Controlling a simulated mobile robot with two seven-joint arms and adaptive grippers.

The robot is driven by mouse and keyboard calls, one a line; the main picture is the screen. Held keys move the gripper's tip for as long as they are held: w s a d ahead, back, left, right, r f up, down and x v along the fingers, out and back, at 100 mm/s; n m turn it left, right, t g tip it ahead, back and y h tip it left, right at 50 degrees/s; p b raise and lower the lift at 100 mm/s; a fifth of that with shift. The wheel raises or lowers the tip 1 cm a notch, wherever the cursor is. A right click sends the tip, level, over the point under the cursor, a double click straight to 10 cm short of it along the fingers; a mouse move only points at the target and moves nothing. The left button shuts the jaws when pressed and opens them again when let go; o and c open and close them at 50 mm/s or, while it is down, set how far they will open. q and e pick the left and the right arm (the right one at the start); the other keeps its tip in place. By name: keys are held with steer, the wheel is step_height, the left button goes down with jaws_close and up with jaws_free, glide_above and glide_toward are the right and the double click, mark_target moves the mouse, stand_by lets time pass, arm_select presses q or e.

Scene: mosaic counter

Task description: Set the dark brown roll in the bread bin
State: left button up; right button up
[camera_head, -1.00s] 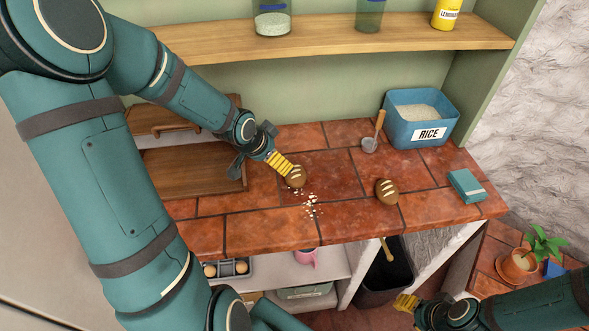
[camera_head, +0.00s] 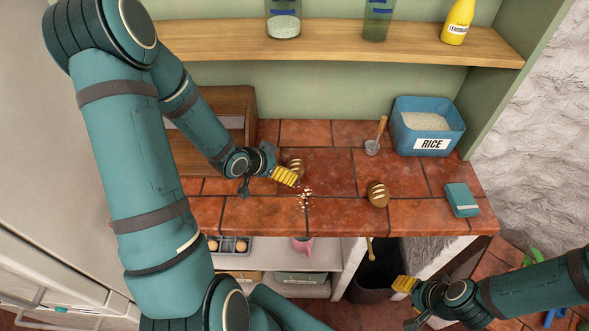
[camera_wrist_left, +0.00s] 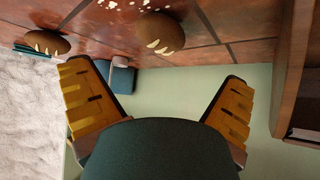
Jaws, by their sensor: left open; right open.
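Two brown scored rolls lie on the tiled counter. One roll (camera_head: 296,166) is beside my left gripper, partly hidden by it; the other roll (camera_head: 378,194) lies further right. I cannot tell which is darker. My left gripper (camera_head: 285,177) is open and empty, its fingers just on the near side of the first roll. In the left wrist view, the open fingers (camera_wrist_left: 158,98) are apart from the near roll (camera_wrist_left: 162,32) and the far roll (camera_wrist_left: 44,42). The wooden bread bin (camera_head: 232,104) stands at the back left, largely behind my left arm. My right gripper (camera_head: 404,284) is open and low, in front of the counter.
White crumbs (camera_head: 304,196) lie near the first roll. A scoop (camera_head: 373,146), a blue rice tub (camera_head: 460,125) and a teal box (camera_head: 462,200) stand to the right. A shelf (camera_head: 350,48) with jars crosses above. The counter between the rolls is clear.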

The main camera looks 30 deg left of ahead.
mark_target(298, 166)
arm_select(q)
steer(key=x, duration=1)
steer(key=shift+w+f, duration=0.25)
steer(key=shift+w, duration=0.1)
steer(key=shift+c, duration=0.3)
steer(key=c, duration=1)
steer(key=shift+c, duration=0.2)
steer(key=shift+c, duration=0.6)
steer(key=shift+r, duration=0.15)
